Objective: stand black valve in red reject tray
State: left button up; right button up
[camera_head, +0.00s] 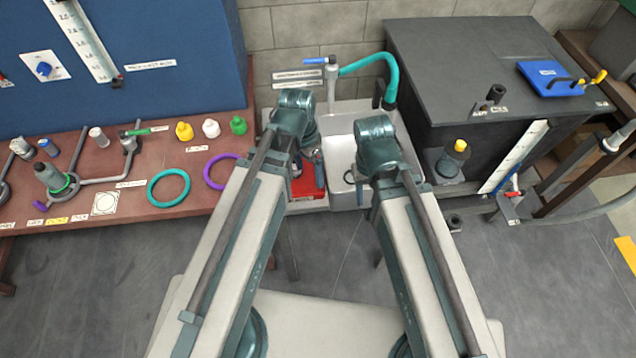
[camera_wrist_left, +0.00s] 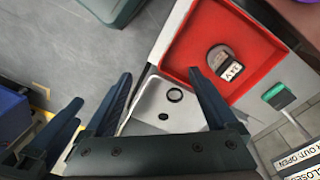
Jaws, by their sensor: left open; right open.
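The red tray (camera_head: 306,186) is partly hidden behind my left arm in the head view; the left wrist view shows it from above (camera_wrist_left: 183,50). A grey round piece with a dark part and a white label (camera_wrist_left: 225,64) is in it; I cannot tell whether this is the black valve.
A white sink (camera_head: 343,150) with a teal tap (camera_head: 385,68) adjoins the tray. A brown bench (camera_head: 130,200) at left holds rings, coloured bottles and fittings. A dark cabinet (camera_head: 450,50) at right carries a small black cylinder (camera_head: 496,94) and a blue tray (camera_head: 548,80).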

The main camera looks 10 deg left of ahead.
pick_arm(q)
jog(key=s+d+n+y, duration=0.2)
jog(key=s+d+n, duration=0.2)
jog(key=s, duration=0.1)
jog(key=shift+s, duration=0.1)
dwell(0.4)
